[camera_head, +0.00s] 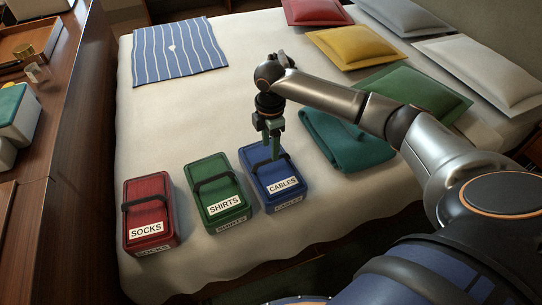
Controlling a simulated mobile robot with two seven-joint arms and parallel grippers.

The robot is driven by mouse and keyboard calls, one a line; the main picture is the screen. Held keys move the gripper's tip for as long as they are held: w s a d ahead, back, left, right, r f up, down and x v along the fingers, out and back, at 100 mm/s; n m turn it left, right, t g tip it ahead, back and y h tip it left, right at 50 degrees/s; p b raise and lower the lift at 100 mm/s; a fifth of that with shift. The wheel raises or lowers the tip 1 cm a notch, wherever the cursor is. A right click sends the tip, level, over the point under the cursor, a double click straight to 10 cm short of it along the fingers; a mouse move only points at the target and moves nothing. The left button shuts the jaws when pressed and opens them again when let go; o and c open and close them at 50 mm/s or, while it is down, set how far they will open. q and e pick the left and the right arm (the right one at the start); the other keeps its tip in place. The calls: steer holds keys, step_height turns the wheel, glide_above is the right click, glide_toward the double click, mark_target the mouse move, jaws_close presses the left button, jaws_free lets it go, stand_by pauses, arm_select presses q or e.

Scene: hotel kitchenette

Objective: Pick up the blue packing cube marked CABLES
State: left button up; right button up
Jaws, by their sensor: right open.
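The blue packing cube (276,193) marked CABLES lies on the white bed, the rightmost of three cubes in a row. It has a dark strap across its top and a white label at its near end. My right gripper (272,155) is open and points down over the far part of the blue cube, near its strap. I cannot tell whether the fingertips touch it. The green cube (220,194) marked SHIRTS sits just left of it, and the red cube (148,210) marked SOCKS is further left. My left gripper is not in view.
A folded teal cloth (345,145) lies close to the right of the blue cube. Several pillows, including a yellow one (352,46), lie behind. A striped blue cloth (178,50) is at the back left. A wooden counter (70,120) runs along the left. The bed's middle is clear.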

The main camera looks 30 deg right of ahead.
mark_target(271, 170)
steer(key=f, duration=0.3)
steer(key=shift+s+f+b, duration=0.2)
steer(key=shift+f+b, duration=0.15)
steer(key=shift+f, duration=0.05)
jaws_close()
steer(key=shift+r, duration=0.15)
stand_by(0.9)
